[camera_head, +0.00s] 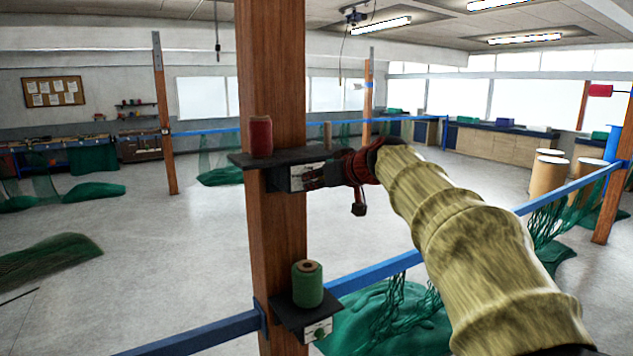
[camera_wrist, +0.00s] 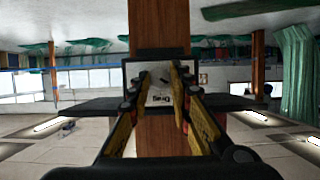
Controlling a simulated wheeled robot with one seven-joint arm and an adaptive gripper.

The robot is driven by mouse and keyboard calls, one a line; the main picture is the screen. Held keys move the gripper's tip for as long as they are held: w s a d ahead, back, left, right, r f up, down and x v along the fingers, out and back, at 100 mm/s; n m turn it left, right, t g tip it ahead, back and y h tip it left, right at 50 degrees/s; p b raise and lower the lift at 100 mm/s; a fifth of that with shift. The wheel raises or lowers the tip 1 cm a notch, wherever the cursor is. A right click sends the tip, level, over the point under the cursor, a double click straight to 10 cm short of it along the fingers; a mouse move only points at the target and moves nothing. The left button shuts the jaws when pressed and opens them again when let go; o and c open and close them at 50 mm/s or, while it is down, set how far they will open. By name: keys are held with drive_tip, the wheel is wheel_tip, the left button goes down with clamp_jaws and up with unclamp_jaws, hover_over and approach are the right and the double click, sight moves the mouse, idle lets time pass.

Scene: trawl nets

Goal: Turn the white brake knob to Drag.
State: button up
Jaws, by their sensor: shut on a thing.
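A white label plate (camera_head: 302,178) sits under the upper dark shelf (camera_head: 285,158) on the wooden post (camera_head: 272,90). My gripper (camera_head: 318,177) reaches in from the right, its fingers in front of this plate. In the wrist view the picture is upside down. There my gripper (camera_wrist: 163,82) has its two yellow-edged fingers on either side of the plate's middle, and the plate (camera_wrist: 142,70) carries an inverted "Drag" marking. The fingers are shut on the brake knob, which is mostly hidden between them. Its pointing direction cannot be made out.
A red spool (camera_head: 261,136) stands on the upper shelf. A green spool (camera_head: 308,284) stands on a lower shelf with its own label plate (camera_head: 318,330). Blue rails (camera_head: 375,272) run from the post, with green nets (camera_head: 385,318) on the floor. Open floor lies left.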

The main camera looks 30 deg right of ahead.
clamp_jaws()
drive_tip(key=m+y+b, duration=0.1)
drive_tip(key=m+b, duration=0.1)
drive_tip(key=b, duration=0.1)
drive_tip(key=m+y+b, duration=0.2)
drive_tip(key=m+b, duration=0.1)
drive_tip(key=m+t+y+b, duration=0.1)
drive_tip(key=m+y+b, duration=0.1)
drive_tip(key=m, duration=0.1)
drive_tip(key=shift+d+f+b, duration=0.25)
drive_tip(key=shift+d+b, duration=0.15)
drive_tip(key=shift+y, duration=0.3)
idle(0.3)
drive_tip(key=o, duration=0.9)
unclamp_jaws()
drive_tip(key=shift+o, duration=0.3)
